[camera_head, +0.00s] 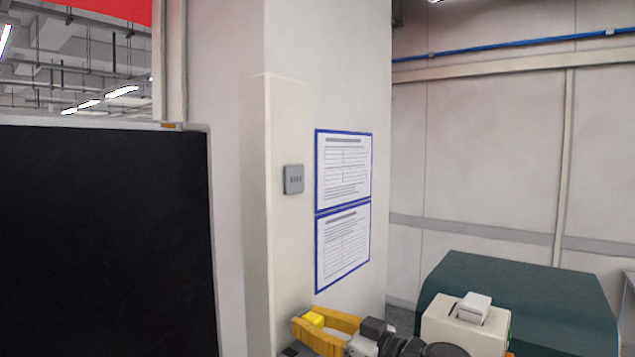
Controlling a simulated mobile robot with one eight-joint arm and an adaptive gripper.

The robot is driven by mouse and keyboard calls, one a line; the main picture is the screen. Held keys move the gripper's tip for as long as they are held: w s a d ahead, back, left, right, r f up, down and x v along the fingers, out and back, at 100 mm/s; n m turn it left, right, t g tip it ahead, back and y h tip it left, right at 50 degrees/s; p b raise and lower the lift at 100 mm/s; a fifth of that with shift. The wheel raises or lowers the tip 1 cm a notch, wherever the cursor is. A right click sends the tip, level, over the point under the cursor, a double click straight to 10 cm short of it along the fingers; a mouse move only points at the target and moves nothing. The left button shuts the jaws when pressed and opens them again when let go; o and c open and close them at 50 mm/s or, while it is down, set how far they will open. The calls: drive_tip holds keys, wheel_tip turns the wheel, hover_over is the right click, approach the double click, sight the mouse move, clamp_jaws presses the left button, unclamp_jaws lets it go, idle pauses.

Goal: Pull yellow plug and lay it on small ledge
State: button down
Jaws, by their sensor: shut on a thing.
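My gripper (308,326) has orange-yellow fingers and shows at the bottom of the head view, in front of the foot of the pale pillar. It is shut on the yellow plug (315,319), a small bright yellow block between the fingertips. A small dark part (289,352) shows just below the fingertips at the bottom edge; I cannot tell whether the plug touches it. I cannot make out the small ledge in this view.
A pale pillar (285,120) carries a grey switch plate (293,179) and two blue-framed sheets (343,212). A large black panel (105,240) stands at the left. A dark green box-shaped unit (530,285) stands behind my arm at the right.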

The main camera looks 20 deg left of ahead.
sight(310, 348)
drive_tip(key=shift+f+b, duration=1.5)
drive_tip(key=shift+f, duration=0.45)
drive_tip(key=c, duration=1.1)
unclamp_jaws()
drive_tip(key=shift+d, duration=0.15)
drive_tip(key=v, duration=0.9)
drive_tip(key=shift+s+d, duration=0.2)
drive_tip(key=shift+d, duration=0.15)
drive_tip(key=shift+f, duration=0.1)
